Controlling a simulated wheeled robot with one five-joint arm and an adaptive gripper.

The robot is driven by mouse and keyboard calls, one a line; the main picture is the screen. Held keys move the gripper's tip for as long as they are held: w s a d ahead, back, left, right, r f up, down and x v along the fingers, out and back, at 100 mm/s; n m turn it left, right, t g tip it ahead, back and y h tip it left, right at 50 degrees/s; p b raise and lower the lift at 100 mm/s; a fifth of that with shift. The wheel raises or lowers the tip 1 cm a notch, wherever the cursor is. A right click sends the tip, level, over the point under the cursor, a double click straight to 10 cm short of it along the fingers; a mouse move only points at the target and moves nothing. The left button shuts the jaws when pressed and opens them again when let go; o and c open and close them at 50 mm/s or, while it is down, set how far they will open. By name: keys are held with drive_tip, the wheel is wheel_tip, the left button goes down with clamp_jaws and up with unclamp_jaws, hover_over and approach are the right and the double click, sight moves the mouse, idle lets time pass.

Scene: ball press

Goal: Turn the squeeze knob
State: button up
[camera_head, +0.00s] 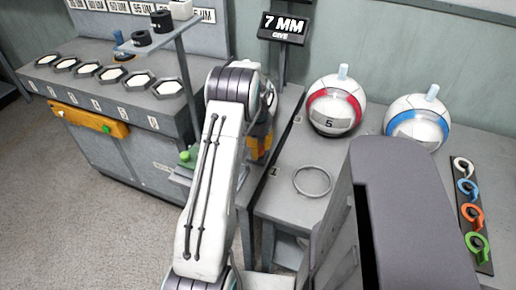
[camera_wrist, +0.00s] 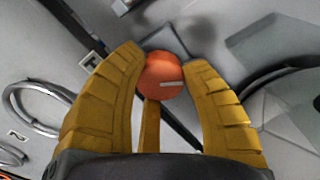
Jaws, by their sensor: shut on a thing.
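The squeeze knob, a round orange knob with a pale slot-like mark, shows in the wrist view (camera_wrist: 161,76). The mark lies nearly level, a little right of the knob's middle. My gripper (camera_wrist: 165,58) has its yellow fingers on both sides of the knob and is shut on it. A third yellow finger part shows below the knob. In the head view my arm hides the knob, and only part of my gripper (camera_head: 259,142) shows beside the bench edge.
A black sign (camera_head: 284,27) reads "7 MM GIVE". A red-banded ball (camera_head: 337,106), a blue-banded ball (camera_head: 417,124) and an empty ring (camera_head: 312,181) are on the right bench. Several coloured hooks (camera_head: 467,190) lie at far right. A cabinet (camera_head: 110,110) with hexagonal trays stands left.

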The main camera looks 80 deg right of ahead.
drive_tip(key=shift+w+a+f, duration=0.15)
drive_tip(key=shift+a+f, duration=0.05)
drive_tip(key=shift+a, duration=0.1)
drive_tip(key=o, duration=1)
drive_tip(key=shift+o, duration=0.9)
drive_tip(key=shift+r, duration=0.1)
drive_tip(key=shift+d, duration=0.1)
drive_tip(key=shift+r, duration=0.45)
wheel_tip(320, 180, up, 11)
drive_tip(key=shift+r, duration=0.1)
